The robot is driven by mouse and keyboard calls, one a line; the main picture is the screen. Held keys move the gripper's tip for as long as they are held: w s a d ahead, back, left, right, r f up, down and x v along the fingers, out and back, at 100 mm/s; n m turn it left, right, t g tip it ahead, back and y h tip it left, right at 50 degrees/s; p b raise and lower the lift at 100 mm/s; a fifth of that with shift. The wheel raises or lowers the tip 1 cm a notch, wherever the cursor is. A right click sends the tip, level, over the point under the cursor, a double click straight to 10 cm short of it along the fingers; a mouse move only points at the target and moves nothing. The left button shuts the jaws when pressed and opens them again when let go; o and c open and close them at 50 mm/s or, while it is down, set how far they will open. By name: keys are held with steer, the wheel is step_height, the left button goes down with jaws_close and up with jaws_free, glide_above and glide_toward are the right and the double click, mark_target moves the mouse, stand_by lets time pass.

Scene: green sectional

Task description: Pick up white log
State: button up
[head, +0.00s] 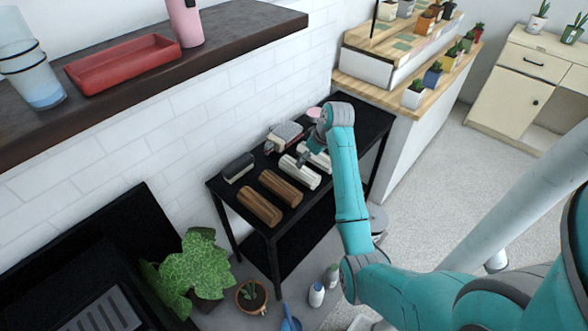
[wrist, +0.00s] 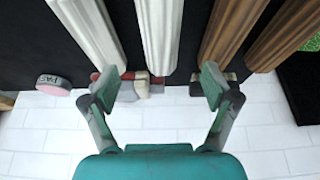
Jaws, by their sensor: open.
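Two white logs lie side by side on the black table (head: 327,201). The nearer white log (head: 299,172) also shows in the wrist view (wrist: 160,35), its end lying between the spread fingers in the picture. The other white log (head: 322,160) is partly hidden by my arm in the head view; in the wrist view it is further left (wrist: 90,28). My gripper (wrist: 158,87) is open and empty, over the white logs. I cannot tell its exact height above them.
Two brown logs (head: 259,206) lie beside the white ones; one shows just right of the fingers (wrist: 232,30). A dark object (head: 238,167) and a grey-red item (head: 285,134) sit along the white brick wall. A pink round item (wrist: 54,85) is at left.

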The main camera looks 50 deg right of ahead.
mark_target(299, 171)
steer(key=x, duration=0.5)
steer(key=shift+x, duration=2.75)
steer(key=shift+s, duration=0.1)
steer(key=c, duration=1.5)
